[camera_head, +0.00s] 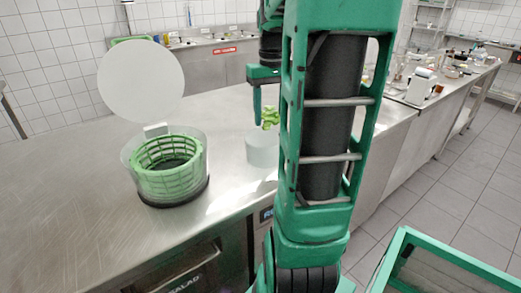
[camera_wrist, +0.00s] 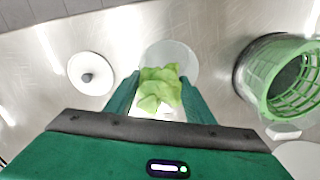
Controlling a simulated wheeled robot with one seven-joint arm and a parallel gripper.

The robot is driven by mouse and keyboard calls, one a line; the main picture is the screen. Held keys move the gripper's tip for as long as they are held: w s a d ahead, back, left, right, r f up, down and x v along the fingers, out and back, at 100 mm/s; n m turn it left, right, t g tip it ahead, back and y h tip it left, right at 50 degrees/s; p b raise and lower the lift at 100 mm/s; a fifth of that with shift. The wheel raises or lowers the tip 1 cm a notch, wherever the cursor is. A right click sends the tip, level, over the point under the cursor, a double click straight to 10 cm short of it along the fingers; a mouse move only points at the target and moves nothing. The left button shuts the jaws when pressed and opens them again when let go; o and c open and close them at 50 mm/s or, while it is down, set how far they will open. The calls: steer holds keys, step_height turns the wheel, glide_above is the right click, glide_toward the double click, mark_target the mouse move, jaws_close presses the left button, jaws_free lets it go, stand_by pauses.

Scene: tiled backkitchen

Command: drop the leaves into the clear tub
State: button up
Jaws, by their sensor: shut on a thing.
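The light green leaves (camera_wrist: 160,90) are held between the two green fingers of my gripper (camera_wrist: 163,92). My gripper is shut on them. In the head view the leaves (camera_head: 270,118) show just above a pale, see-through tub (camera_head: 262,152), beside my arm. In the wrist view the round tub (camera_wrist: 180,55) lies beneath and beyond the leaves, which hide part of it. I cannot tell whether the leaves touch its rim. My arm hides part of the gripper in the head view.
A clear salad spinner with a green basket (camera_head: 165,165) stands on the steel counter (camera_head: 60,200), its round white lid (camera_head: 140,82) raised behind it. A white knobbed lid (camera_wrist: 91,73) lies left of the tub in the wrist view. The left counter is clear.

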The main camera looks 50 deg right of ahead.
steer(key=o, duration=1.2)
steer(key=shift+c, duration=0.2)
steer(key=shift+r, duration=0.1)
step_height(320, 180, up, 10)
steer(key=shift+r, duration=0.25)
steer(key=s+a+f, duration=0.6)
steer(key=a+f, duration=0.2)
steer(key=f, duration=0.1)
steer(key=s+a+f, duration=0.7)
steer(key=a+f, duration=0.1)
steer(key=f, duration=0.2)
steer(key=shift+a+f, duration=0.2)
steer(key=shift+a, duration=0.1)
